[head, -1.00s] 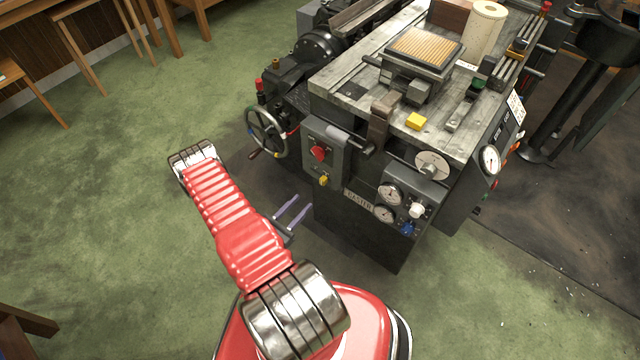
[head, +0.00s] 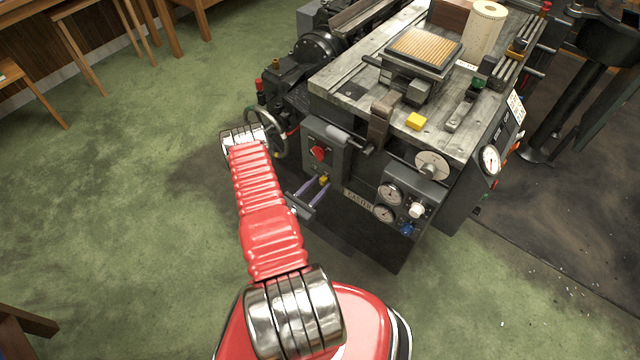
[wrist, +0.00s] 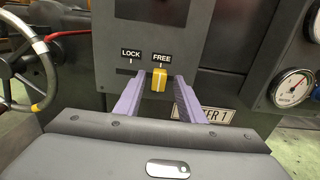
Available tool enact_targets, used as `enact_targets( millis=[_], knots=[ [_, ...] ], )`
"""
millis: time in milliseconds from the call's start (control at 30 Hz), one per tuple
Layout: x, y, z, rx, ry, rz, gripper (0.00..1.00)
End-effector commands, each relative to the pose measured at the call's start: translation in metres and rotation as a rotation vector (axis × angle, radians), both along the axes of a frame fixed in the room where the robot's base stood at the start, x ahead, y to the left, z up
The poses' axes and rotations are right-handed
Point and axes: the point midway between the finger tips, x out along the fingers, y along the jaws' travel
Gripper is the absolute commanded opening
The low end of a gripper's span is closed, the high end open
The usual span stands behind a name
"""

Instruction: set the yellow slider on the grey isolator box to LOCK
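The grey isolator box (head: 326,146) is on the front left of the machine, with a red knob (head: 318,153) on its face. The yellow slider (wrist: 159,80) sits under the FREE label (wrist: 161,58), at the right of its slot. The LOCK label (wrist: 131,54) is to its left. The slider also shows low on the box in the head view (head: 324,180). Whether the fingertips reach as far as the slider's depth is hard to tell.
A handwheel (wrist: 26,66) stands left of the box, partly behind my arm in the head view. Gauges (wrist: 292,88) and a nameplate (wrist: 205,112) are to the right of the gripper. Open green floor (head: 130,200) lies to the left.

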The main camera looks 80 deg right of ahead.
Motion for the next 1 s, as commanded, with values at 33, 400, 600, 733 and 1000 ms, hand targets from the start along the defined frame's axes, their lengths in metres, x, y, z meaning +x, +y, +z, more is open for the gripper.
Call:
enact_targets(
  millis=[33,400,600,733,1000],
  knots=[
    [-0.0016,-0.003,0.0002,-0.001,-0.001,-0.001,0.36],
    [-0.0025,-0.006,0.0002,-0.001,0.0,0.0,0.35],
    [-0.0024,-0.0058,0.0002,0.0,0.0,0.0,0.21],
    [-0.0025,-0.0058,0.0002,0.0,0.0,0.0,0.12],
    [-0.0032,-0.0052,0.0001,0.0,0.001,-0.001,0.0]
  ],
)
